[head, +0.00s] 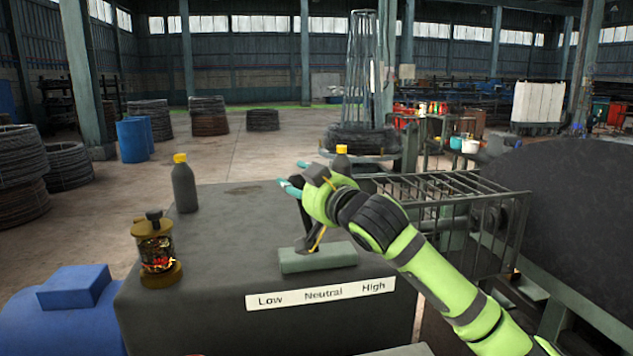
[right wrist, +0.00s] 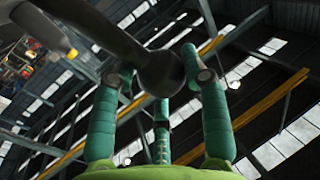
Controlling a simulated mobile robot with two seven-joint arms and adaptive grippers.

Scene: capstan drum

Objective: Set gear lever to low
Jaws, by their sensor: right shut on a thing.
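The gear lever (head: 307,236) is dark and rises from a grey-green base block (head: 318,259) on the dark machine top. Its upper part is hidden behind my right gripper (head: 296,178) in the head view. The label plate (head: 320,294) below reads Low, Neutral, High from left to right. In the right wrist view the lever's round dark knob (right wrist: 160,74) sits between the teal fingers of my right gripper (right wrist: 158,85), which is shut on it. I cannot tell exactly which label the lever lines up with. My left gripper is not in view.
A dark bottle with a yellow cap (head: 185,186) and a brass lantern-like device (head: 155,250) stand left on the machine top (head: 230,225). Another yellow-capped bottle (head: 341,158) is just behind my gripper. A metal cage (head: 460,215) and large dark drum (head: 570,210) are at right.

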